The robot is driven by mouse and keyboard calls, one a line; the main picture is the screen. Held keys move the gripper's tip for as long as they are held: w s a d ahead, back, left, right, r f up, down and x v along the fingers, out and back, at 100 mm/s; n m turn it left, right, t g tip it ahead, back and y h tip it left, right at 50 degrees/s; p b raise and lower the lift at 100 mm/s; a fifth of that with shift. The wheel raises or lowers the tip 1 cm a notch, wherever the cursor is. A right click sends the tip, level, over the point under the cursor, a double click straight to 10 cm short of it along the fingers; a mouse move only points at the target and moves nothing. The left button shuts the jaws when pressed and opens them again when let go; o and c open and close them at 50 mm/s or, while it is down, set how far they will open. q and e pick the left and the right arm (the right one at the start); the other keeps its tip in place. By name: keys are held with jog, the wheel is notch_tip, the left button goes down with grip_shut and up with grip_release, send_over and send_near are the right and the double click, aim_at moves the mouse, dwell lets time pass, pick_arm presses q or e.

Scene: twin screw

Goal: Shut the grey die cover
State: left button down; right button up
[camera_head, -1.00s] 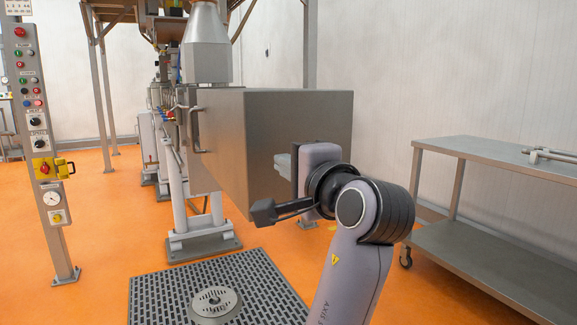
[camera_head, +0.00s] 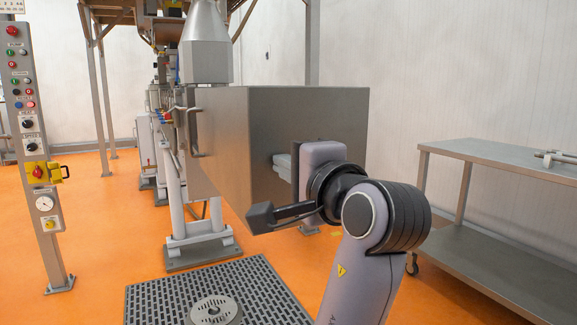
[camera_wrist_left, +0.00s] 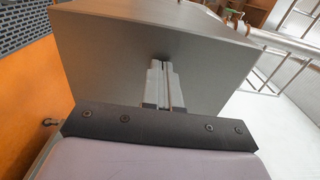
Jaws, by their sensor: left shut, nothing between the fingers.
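The grey die cover (camera_head: 310,115) is a large box-shaped metal hood at the near end of the twin-screw machine, in the middle of the head view. A bar handle (camera_head: 194,132) is on its left side. My left gripper (camera_head: 281,165) is shut and empty, with its fingers pointing at the cover's near face. In the left wrist view the shut fingertips (camera_wrist_left: 159,64) meet or nearly meet the flat face of the cover (camera_wrist_left: 120,50); I cannot tell if they touch. Whether the cover is fully shut is hidden. My right gripper is not in view.
A control post (camera_head: 33,150) with buttons stands at the left. A steel cart (camera_head: 500,240) stands at the right. A dark floor grate (camera_head: 160,295) with a round drain plate lies in front. Orange floor is clear between the post and the machine.

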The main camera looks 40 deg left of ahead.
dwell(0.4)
pick_arm(q)
jog(key=p+x, duration=0.1)
jog(key=x, duration=0.1)
jog(key=p+x, duration=0.1)
jog(key=x, duration=0.1)
jog(key=p+x, duration=0.1)
jog(key=x, duration=0.1)
jog(key=shift+a+r, duration=0.3)
jog(key=p+x, duration=0.7)
jog(key=x, duration=0.9)
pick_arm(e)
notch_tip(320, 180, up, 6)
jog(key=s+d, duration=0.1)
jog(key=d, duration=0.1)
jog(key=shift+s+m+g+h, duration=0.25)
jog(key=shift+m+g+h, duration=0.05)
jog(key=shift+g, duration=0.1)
pick_arm(q)
jog(key=shift+a, duration=0.1)
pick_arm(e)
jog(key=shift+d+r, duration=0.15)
